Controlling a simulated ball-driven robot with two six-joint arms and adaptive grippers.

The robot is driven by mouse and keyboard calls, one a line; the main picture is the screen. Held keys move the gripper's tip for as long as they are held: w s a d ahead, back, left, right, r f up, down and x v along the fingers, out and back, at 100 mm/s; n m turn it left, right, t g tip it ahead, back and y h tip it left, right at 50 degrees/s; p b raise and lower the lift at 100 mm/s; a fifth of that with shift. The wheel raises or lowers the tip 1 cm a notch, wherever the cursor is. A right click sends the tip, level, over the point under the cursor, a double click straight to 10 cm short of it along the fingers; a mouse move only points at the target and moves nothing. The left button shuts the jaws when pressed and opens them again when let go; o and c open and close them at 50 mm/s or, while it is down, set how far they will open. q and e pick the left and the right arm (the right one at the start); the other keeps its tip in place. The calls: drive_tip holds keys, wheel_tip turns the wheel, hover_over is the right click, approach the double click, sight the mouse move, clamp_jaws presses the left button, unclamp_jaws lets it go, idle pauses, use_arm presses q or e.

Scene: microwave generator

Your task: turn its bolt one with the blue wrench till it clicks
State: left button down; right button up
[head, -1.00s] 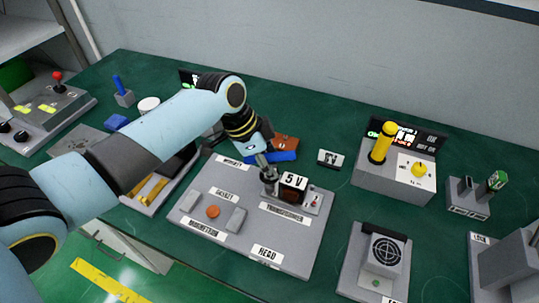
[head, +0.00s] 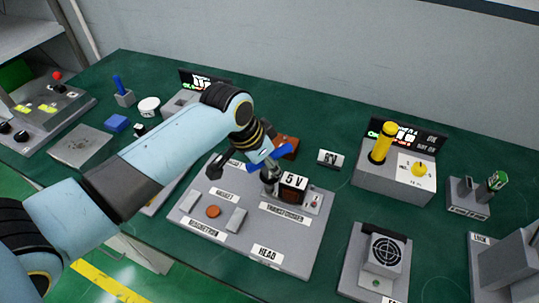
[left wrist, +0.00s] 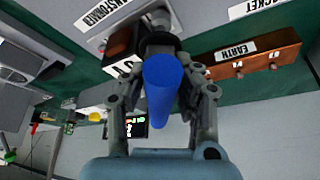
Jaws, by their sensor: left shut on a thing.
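The blue wrench (head: 284,151) is in my left gripper (head: 262,160), over the back of the grey board (head: 240,250). In the left wrist view my left gripper (left wrist: 165,98) has its fingers on both sides of the blue handle (left wrist: 160,80), shut on it. The handle points toward the camera, and its far end is close to a grey metal post (left wrist: 160,42). In the head view the post (head: 268,175) stands beside the 5 V transformer block (head: 292,187). I cannot tell whether the wrench sits on a bolt; bolt one is not clearly visible. My right gripper is not in view.
A brown terminal block (head: 288,143) lies behind the wrench; it also shows in the left wrist view (left wrist: 255,62). A small 6V-like label block (head: 330,159) and a unit with a yellow handle (head: 381,143) stand to the right. A fan unit (head: 384,253) is at front right.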

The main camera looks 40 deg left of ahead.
use_arm(q)
drive_tip(key=n+y, duration=0.1)
drive_tip(key=n, duration=0.2)
drive_tip(key=shift+n, duration=0.4)
